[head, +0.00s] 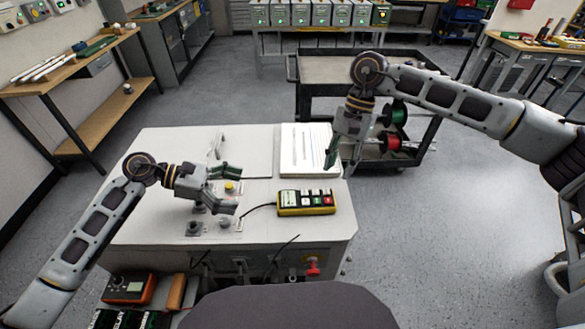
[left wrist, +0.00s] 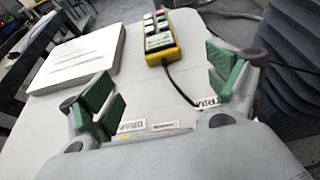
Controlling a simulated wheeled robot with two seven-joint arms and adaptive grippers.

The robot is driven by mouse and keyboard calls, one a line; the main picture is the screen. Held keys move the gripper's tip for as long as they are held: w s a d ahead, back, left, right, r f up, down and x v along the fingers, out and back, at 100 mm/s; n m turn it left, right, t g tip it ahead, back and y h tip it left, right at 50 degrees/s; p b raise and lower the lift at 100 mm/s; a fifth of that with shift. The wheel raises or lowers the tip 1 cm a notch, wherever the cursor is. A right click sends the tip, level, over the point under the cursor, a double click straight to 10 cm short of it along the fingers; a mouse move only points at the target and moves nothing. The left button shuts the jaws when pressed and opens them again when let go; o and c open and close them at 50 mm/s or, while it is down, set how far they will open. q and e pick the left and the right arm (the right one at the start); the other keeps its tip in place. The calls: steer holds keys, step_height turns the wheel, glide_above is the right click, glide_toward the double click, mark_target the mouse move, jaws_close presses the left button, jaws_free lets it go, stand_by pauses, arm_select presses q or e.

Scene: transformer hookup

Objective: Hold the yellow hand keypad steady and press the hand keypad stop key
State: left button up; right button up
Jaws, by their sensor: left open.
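The yellow hand keypad (head: 306,211) lies on the light cabinet top, right of my left gripper. It has a small display, several light keys, and a green and a red key at its right. A black cable leaves its left end. In the left wrist view the keypad (left wrist: 155,60) lies beyond the fingers, apart from them. My left gripper (head: 232,190) is open and empty, its green-padded fingers spread over the cabinet top. My right gripper (head: 341,160) hangs above the white document's right edge, behind the keypad. Its fingers look apart, with nothing visible between them.
The white document (head: 305,150) lies behind the keypad; it also shows in the left wrist view (left wrist: 80,58). A yellow button (head: 229,187) and dark knobs stand by my left gripper. A black cart (head: 330,68) with red and green spools stands behind. The cabinet's front right top is clear.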

mark_target(283, 200)
arm_select(q)
steer(key=shift+x, duration=6.85)
steer(key=shift+f, duration=0.1)
steer(key=c, duration=1.4)
arm_select(e)
jaws_close()
arm_select(q)
steer(key=shift+a, duration=0.1)
